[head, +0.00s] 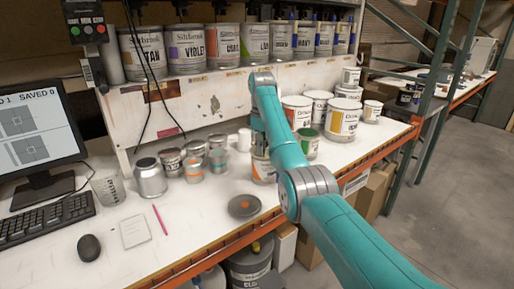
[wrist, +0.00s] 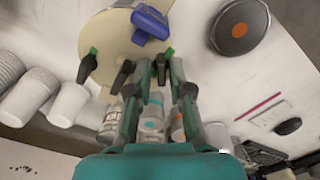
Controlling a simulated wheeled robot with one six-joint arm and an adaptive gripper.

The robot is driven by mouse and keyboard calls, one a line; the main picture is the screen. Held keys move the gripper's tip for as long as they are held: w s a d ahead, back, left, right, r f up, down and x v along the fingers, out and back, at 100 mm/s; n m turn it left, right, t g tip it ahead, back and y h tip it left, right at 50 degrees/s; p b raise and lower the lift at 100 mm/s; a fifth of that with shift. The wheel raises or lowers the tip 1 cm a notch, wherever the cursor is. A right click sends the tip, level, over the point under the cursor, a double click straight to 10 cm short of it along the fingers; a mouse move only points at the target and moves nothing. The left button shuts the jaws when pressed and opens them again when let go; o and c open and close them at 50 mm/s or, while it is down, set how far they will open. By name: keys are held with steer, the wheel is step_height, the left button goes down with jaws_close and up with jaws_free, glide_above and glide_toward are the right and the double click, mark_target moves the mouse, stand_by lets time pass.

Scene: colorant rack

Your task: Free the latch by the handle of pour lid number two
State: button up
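A pale round lid (wrist: 112,32) tops a can at the upper left of the wrist view. A blue block-like part (wrist: 150,22) sits on it, and dark levers with green ends, one of them a black lever (wrist: 122,76), stand at its near rim. No number is readable on it. My gripper (wrist: 161,66) reaches the rim with its fingers apart. A dark lever shows between the fingertips; contact is not clear. In the head view the can (head: 262,168) stands on the bench, partly hidden by my arm, which also hides my gripper.
A grey disc with an orange centre (head: 243,206) lies on the bench, also seen in the wrist view (wrist: 240,26). Small cans and a metal jar (head: 150,178) stand left, larger cans (head: 343,119) right. Labelled cans fill the shelf (head: 209,82) above. The front bench is mostly clear.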

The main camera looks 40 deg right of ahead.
jaws_close()
steer(key=shift+n, duration=0.5)
steer(key=n, duration=0.3)
steer(key=shift+n, duration=0.4)
steer(key=n, duration=0.5)
stand_by(0.3)
